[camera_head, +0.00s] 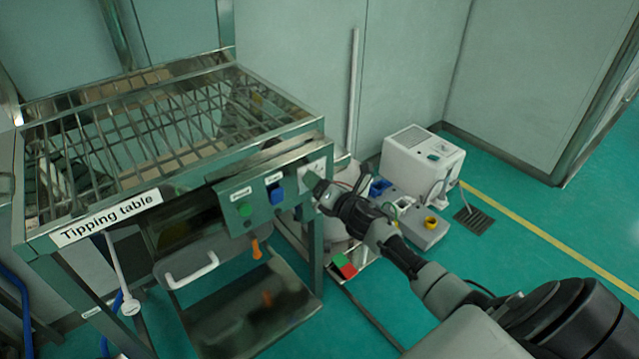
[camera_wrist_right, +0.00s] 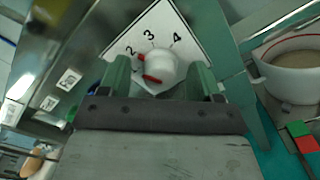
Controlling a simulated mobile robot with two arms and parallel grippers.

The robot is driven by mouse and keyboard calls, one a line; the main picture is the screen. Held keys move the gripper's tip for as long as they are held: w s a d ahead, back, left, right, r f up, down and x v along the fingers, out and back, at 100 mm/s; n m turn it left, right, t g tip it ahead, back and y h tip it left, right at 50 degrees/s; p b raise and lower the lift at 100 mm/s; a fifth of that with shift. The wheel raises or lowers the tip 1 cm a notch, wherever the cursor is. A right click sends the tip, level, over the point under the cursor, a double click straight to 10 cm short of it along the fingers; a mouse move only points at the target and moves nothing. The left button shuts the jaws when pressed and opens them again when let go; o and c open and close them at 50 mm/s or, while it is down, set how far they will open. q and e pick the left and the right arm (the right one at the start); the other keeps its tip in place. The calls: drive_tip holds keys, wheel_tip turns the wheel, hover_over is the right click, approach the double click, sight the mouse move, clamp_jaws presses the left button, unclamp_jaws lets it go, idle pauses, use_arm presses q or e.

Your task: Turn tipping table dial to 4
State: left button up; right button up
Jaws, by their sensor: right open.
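The tipping table (camera_head: 52,241) stands at the left in the head view, with a name label on its front edge. Its dial (camera_wrist_right: 160,66) is a white knob with red marks, on a white plate (camera_wrist_right: 150,35) printed with 2, 3 and 4. A red mark on the knob lies at its lower left; I cannot tell the exact setting. My right gripper (camera_wrist_right: 161,84) is open, with one finger on each side of the knob. In the head view my right gripper (camera_head: 322,190) is at the panel's right end and hides the dial. My left gripper is not in view.
A green button (camera_head: 245,210) and a blue switch (camera_head: 276,193) sit left of the dial. An orange handle (camera_head: 256,249) hangs below. A white machine (camera_head: 420,165) stands on the floor behind my arm. A pale round container (camera_wrist_right: 292,75) is right of the panel in the wrist view.

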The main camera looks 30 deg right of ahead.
drive_tip(key=shift+c, duration=0.5)
drive_tip(key=c, duration=0.8)
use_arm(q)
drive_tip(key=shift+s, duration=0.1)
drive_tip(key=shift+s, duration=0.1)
use_arm(e)
drive_tip(key=shift+m, duration=0.3)
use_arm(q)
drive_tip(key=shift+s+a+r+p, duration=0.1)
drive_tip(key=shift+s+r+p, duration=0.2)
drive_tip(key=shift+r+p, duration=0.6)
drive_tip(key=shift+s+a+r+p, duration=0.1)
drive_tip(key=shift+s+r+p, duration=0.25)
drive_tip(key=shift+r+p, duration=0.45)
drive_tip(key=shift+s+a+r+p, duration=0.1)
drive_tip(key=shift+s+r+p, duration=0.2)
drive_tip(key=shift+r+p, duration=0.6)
use_arm(e)
drive_tip(key=shift+m, duration=8.6)
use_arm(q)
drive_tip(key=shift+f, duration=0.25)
use_arm(e)
drive_tip(key=shift+m, duration=0.3)
